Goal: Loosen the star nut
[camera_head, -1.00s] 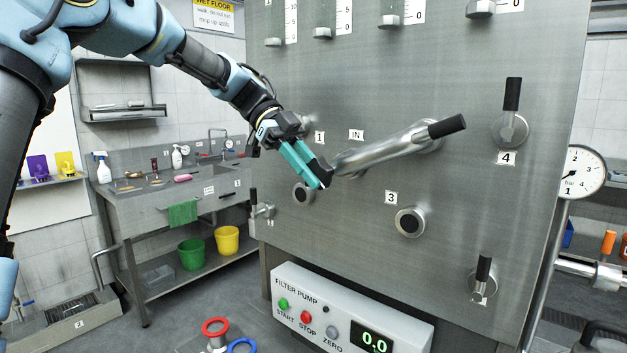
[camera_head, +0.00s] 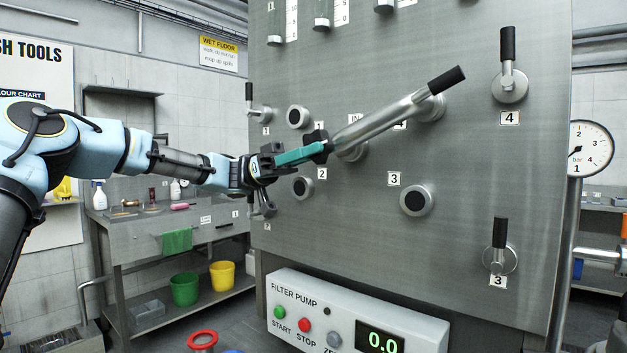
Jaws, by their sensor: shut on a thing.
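My gripper (camera_head: 316,150), with teal fingers, points right at the left end of a slanting steel bar (camera_head: 385,118) with a black grip (camera_head: 446,80), in front of the steel panel. Its fingers are shut on a small dark piece (camera_head: 319,135) at that end, which looks like the star nut. The fingers cover much of it, so its shape and thread do not show. The bar slants up to the right across the panel, and a round steel fitting (camera_head: 354,152) shows behind its lower left part.
Round ports (camera_head: 416,200) and black-handled valves (camera_head: 508,85) stick out of the panel (camera_head: 465,150) around the bar. The filter pump box (camera_head: 350,315) juts out below. A pressure gauge (camera_head: 590,148) stands at the right. A sink bench (camera_head: 150,230) is behind my arm.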

